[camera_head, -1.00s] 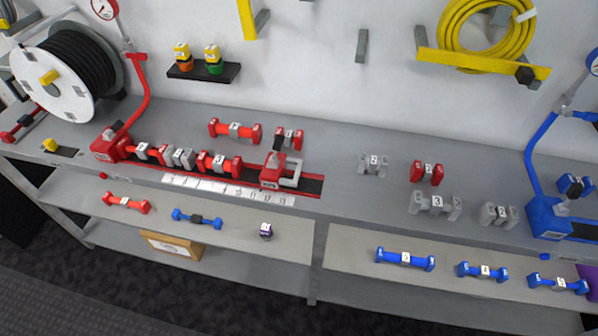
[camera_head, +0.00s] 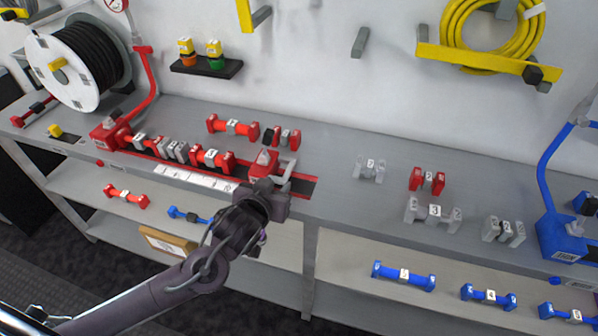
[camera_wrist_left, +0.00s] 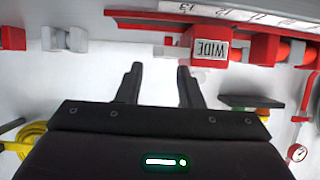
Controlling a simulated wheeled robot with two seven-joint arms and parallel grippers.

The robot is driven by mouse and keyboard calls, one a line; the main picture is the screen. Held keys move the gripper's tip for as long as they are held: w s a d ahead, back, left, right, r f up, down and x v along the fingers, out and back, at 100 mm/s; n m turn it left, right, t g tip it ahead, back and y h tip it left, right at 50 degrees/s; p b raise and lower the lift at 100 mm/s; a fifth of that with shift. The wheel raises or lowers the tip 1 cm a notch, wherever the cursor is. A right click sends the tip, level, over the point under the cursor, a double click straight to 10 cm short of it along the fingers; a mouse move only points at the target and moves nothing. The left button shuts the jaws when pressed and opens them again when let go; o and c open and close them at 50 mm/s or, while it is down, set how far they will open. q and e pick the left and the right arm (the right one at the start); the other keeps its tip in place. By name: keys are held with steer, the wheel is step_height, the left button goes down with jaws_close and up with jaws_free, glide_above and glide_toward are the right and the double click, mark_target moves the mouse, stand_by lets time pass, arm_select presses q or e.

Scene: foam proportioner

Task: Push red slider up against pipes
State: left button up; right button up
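The red slider (camera_head: 264,166) with a grey loop handle (camera_head: 287,170) sits on the red-edged rail (camera_head: 303,185), toward its right end. On the rail to its left is a row of red and grey pipes (camera_head: 180,151); a small gap separates the slider from the last red pipe. My left gripper (camera_head: 274,190) is in front of the slider and partly covers it. My right gripper is not in view.
A white numbered scale (camera_head: 196,178) runs along the rail's front. Loose red fittings (camera_head: 285,137) lie behind the slider. Grey fittings (camera_head: 432,213) and another red one (camera_head: 427,181) stand to the right.

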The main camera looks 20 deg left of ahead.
mark_target(290, 165)
arm_select(q)
steer(key=shift+w+d+r+t, duration=0.1)
steer(key=shift+w+r+t, duration=0.2)
steer(key=shift+w+r, duration=0.25)
steer(key=p+x, duration=0.1)
steer(key=x, duration=0.6)
steer(key=shift+d+f, duration=0.15)
jaws_close()
